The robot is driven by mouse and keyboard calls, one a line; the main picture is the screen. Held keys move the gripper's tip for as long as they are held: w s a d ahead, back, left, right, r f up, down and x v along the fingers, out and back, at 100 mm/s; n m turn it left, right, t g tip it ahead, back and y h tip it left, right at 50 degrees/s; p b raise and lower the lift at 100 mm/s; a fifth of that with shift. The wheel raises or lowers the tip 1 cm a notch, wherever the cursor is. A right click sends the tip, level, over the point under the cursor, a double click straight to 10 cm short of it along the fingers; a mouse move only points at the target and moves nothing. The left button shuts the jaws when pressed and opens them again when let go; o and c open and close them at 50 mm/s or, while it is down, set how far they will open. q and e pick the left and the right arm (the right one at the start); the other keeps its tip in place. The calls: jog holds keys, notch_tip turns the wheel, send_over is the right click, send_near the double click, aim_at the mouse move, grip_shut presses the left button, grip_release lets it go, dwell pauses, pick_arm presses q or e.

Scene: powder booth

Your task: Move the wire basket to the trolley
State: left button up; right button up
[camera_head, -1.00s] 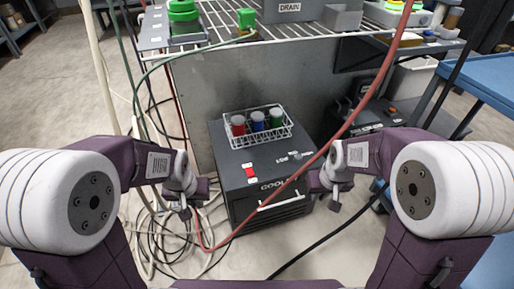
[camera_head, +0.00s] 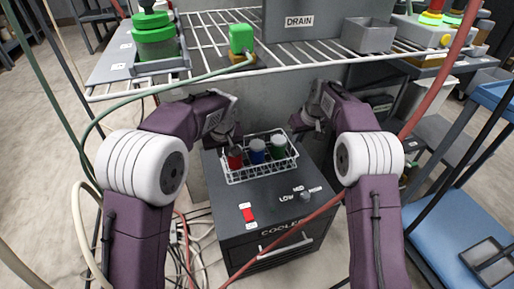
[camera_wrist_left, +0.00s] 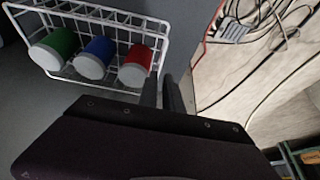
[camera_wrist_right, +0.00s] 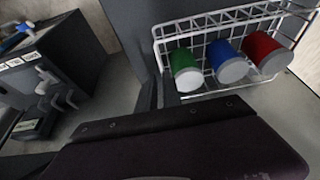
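The white wire basket (camera_head: 232,178) stands on top of the dark cooler (camera_head: 225,212), under the wire shelf. It holds a red, a blue and a green jar with pale lids. My left gripper (camera_head: 226,138) is at the basket's left end, and my right gripper (camera_head: 309,128) is at its right end. In the left wrist view the left fingers (camera_wrist_left: 167,92) are slightly apart beside the basket's end. In the right wrist view the right fingers (camera_wrist_right: 157,92) also look slightly apart near the other end. Contact with the wires is unclear. The blue trolley (camera_head: 438,222) stands at the right.
The wire shelf (camera_head: 220,82) overhangs the cooler, carrying a green canister (camera_head: 155,40) and a DRAIN box (camera_head: 310,25). A red hose (camera_head: 425,100) and a green hose cross in front. Cables lie on the floor at left.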

aim_at(291, 156)
pick_arm(q)
jog(key=shift+s, duration=0.15)
pick_arm(e)
jog(key=shift+s, duration=0.15)
